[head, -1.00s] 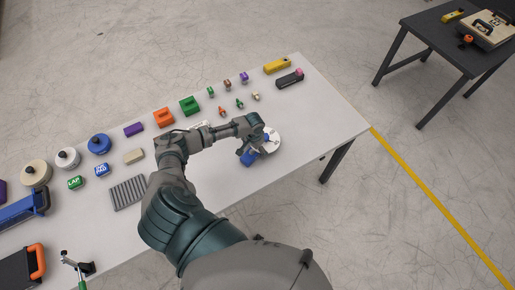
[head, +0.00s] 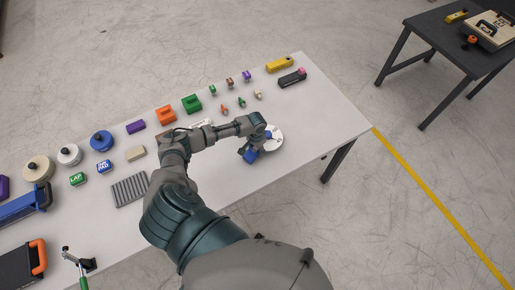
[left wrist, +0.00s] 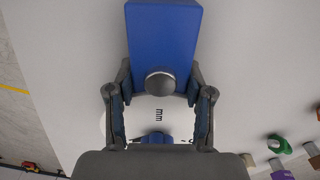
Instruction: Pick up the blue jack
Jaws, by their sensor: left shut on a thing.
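The blue jack (head: 251,156) is a blue block at the end of my left arm, over the right part of the pale table (head: 310,130). In the left wrist view the blue jack (left wrist: 163,35) fills the top middle, with a round grey knob at its near end. My left gripper (left wrist: 161,82) is shut on it, one finger at each side. In the head view the left gripper (head: 246,149) partly covers the jack. I cannot tell whether the jack touches the table. My right gripper is not in view.
A white disc (head: 274,139) marked "mm" lies beside the jack. Small coloured pieces, a yellow level (head: 280,65) and a dark tool (head: 292,78) stand toward the back. A grey ribbed block (head: 130,190) lies left of my arm. The table's right end is clear.

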